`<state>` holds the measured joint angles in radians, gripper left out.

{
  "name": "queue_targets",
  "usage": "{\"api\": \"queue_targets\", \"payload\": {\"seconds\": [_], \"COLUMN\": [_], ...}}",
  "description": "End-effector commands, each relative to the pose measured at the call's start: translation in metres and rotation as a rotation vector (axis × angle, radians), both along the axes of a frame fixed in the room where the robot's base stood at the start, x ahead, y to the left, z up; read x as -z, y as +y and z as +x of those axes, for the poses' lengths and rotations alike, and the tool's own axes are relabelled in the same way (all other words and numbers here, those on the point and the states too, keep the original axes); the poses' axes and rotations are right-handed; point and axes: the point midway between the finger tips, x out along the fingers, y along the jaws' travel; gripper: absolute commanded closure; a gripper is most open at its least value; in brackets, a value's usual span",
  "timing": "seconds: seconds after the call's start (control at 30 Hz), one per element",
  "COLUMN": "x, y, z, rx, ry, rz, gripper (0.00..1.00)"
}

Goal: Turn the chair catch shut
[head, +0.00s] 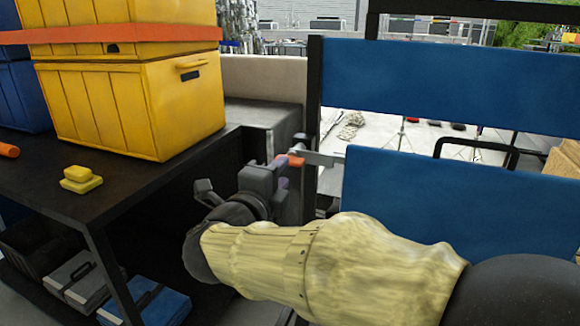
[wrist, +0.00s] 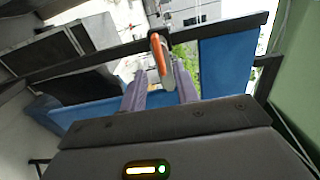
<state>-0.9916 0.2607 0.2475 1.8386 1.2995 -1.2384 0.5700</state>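The chair catch is a small orange lever (head: 291,160) on a grey metal bar (head: 320,158) at the dark post of a blue chair (head: 450,80). My gripper (head: 283,172) is at the lever in the head view, where my wrist partly hides the fingers. In the wrist view the orange lever (wrist: 162,58) points down between the two fingers of my gripper (wrist: 160,80). The fingers stand apart on either side of it, with a gap at the left; the right finger looks close to it. I cannot tell whether it touches.
A black shelf (head: 110,200) at left carries yellow crates (head: 130,105) and a small yellow block (head: 80,180). Blue (head: 160,305) and grey cases lie below. The dark chair post (head: 313,100) stands just beyond my gripper. The lower blue panel (head: 430,200) is close behind my arm.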

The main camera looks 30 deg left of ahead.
Motion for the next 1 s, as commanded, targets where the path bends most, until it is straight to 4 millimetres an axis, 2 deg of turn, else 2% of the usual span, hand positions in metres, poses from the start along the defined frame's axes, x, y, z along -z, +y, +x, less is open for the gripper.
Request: {"api": "queue_targets", "payload": {"seconds": [0.3,0.43,0.6,1.0], "x": [0.001,0.001,0.001,0.0], "y": [-0.005,-0.006,-0.008,-0.008], "z": [-0.064,-0.083,-0.093,-0.093], "rx": [-0.003,-0.002,0.0,0.0], "ry": [0.0,0.001,0.001,0.001], "rz": [0.0,0.0,-0.001,0.0], "gripper": [0.69,0.69,0.69,0.69]}}
